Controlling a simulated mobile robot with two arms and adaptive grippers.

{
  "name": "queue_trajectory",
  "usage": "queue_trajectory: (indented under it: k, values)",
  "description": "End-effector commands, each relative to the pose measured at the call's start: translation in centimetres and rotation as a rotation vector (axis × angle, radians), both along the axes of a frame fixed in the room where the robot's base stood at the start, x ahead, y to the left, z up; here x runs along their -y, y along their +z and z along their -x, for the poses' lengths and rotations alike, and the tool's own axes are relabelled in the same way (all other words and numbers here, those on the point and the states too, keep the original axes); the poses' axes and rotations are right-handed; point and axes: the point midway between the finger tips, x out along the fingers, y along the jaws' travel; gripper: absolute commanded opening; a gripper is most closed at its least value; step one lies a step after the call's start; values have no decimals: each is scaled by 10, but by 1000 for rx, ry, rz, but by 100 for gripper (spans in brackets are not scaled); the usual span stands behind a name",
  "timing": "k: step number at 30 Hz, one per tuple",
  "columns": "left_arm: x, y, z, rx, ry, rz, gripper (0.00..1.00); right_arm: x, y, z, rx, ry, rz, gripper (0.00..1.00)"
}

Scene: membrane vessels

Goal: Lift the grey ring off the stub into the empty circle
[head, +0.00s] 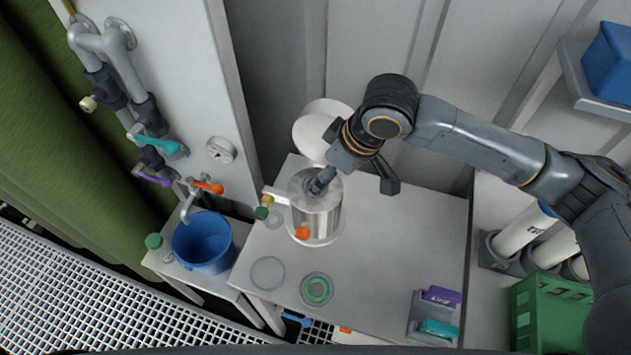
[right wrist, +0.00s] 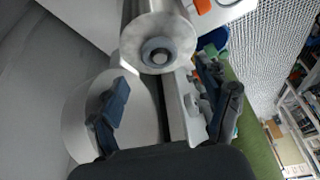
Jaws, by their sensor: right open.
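The steel vessel (head: 318,222) stands on the table. In the right wrist view its round end face (right wrist: 178,38) carries a short pale stub (right wrist: 160,57) with the grey ring (right wrist: 147,50) around it. In the head view my right arm covers part of the vessel top, and I cannot make out the ring there. My right gripper (head: 354,186) is over the vessel; in the wrist view its fingers (right wrist: 168,104) are spread, empty and apart from the ring. The empty circle (head: 268,273) is a bare grey outline on the table in front. My left gripper is not in view.
A green ring (head: 316,289) lies in a second circle right of the empty one. A white round lid (head: 316,130) is behind the vessel. A blue bucket (head: 203,243) stands left, and a holder with purple and teal items (head: 437,322) at front right.

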Motion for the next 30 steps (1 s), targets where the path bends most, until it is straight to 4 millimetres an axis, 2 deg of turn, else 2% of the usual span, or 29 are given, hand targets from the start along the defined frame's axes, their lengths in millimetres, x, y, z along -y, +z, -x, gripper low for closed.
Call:
queue_trajectory:
  k: [7,12,19,20,24,26,30]
  values:
    - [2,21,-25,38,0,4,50,-8,-29,-7,-5,0,3,77]
    - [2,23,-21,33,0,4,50,-14,-46,-11,-1,-1,1,77]
    - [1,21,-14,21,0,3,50,-14,-48,-11,1,0,1,77]
    - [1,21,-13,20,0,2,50,-14,-48,-11,0,0,0,73]
    - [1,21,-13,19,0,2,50,-14,-48,-12,0,0,0,45]
    - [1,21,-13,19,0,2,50,-14,-48,-11,0,0,0,34]
    - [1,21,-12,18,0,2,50,-14,-48,-11,0,0,0,34]
